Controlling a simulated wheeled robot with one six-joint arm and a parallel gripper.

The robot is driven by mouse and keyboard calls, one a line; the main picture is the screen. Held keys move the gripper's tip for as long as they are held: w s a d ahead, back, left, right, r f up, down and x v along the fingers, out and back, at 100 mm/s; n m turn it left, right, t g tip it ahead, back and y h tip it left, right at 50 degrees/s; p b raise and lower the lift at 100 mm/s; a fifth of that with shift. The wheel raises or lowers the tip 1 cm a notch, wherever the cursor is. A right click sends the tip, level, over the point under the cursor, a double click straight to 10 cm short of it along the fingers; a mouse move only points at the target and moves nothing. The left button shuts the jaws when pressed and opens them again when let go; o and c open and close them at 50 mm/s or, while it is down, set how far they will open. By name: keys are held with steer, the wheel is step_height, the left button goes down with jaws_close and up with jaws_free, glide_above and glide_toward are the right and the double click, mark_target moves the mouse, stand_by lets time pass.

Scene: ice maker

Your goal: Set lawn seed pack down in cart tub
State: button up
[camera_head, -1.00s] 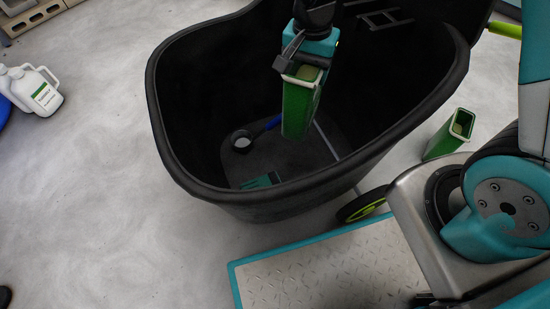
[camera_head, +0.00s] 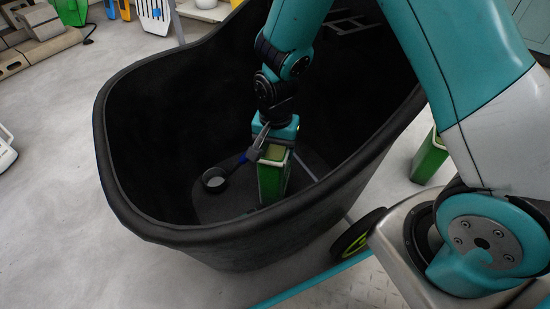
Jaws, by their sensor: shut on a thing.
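The lawn seed pack (camera_head: 270,182) is a tall green box with an open top, held upright inside the cart tub. My gripper (camera_head: 268,150) is shut on its upper edge. The cart tub (camera_head: 170,237) is a large deep black tub with a thick rim, and its front wall hides the lower end of the pack. I cannot tell whether the pack touches the tub floor.
A black scoop-like item (camera_head: 214,181) with a blue handle lies on the tub floor, left of the pack. A second green box (camera_head: 428,158) stands outside, right of the tub. A white jug (camera_head: 5,150) is at the left edge. Open floor lies left of the tub.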

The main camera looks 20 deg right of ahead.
steer(key=shift+f+b, duration=0.3)
steer(key=shift+f, duration=0.85)
steer(key=shift+f, duration=0.15)
steer(key=o, duration=1.6)
steer(key=shift+c, duration=0.2)
steer(key=s+a+r+n+y+p, duration=0.1)
steer(key=s+a+r+n+p, duration=0.2)
steer(key=r, duration=0.9)
steer(key=s+r+n+y+p, duration=0.1)
steer(key=s+r+n+p, duration=0.3)
steer(key=r, duration=0.8)
steer(key=s+a+r+n+y+p, duration=0.1)
steer(key=s+r+n+y, duration=0.1)
steer(key=s+r+n, duration=0.5)
steer(key=s+r, duration=0.2)
steer(key=s, duration=0.3)
steer(key=shift+a+r+n, duration=0.4)
